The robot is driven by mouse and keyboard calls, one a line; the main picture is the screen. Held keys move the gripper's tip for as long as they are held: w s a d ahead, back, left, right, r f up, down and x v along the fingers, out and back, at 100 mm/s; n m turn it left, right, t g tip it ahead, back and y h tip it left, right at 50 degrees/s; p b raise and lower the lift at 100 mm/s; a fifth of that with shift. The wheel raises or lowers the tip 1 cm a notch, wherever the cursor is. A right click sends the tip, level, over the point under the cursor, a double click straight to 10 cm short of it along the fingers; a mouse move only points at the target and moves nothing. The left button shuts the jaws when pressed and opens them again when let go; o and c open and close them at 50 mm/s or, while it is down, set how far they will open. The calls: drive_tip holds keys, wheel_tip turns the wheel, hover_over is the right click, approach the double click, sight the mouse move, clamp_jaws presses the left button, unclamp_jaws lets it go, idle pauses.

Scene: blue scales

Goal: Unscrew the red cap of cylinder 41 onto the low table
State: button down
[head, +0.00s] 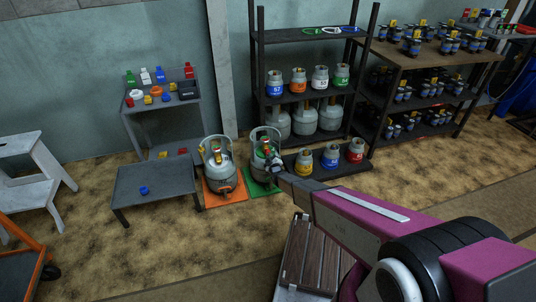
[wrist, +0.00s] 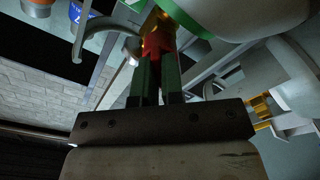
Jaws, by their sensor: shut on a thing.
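Two large grey cylinders stand on the floor, the left one (head: 216,174) on an orange mat and the right one (head: 257,168) on a green mat. I cannot read their numbers. My gripper (head: 271,157) is at the top of the right cylinder, inside its collar. In the wrist view my two fingers (wrist: 156,72) are shut on a red cap (wrist: 154,46), which sits against a yellow valve part (wrist: 152,20). Part of the cap is hidden between the fingers. The low table (head: 155,181) stands left of the cylinders and carries a blue cap (head: 144,190).
A grey side shelf (head: 165,106) with small coloured items stands behind the low table. A dark rack (head: 305,90) with several cylinders stands behind right. Small cylinders (head: 329,156) stand on a low board right of the green mat. A white step stool (head: 30,165) is at left.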

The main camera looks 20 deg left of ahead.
drive_tip(key=shift+n, duration=0.4)
drive_tip(key=shift+n, duration=1.2)
drive_tip(key=shift+v, duration=1.65)
drive_tip(key=shift+v, duration=2.9)
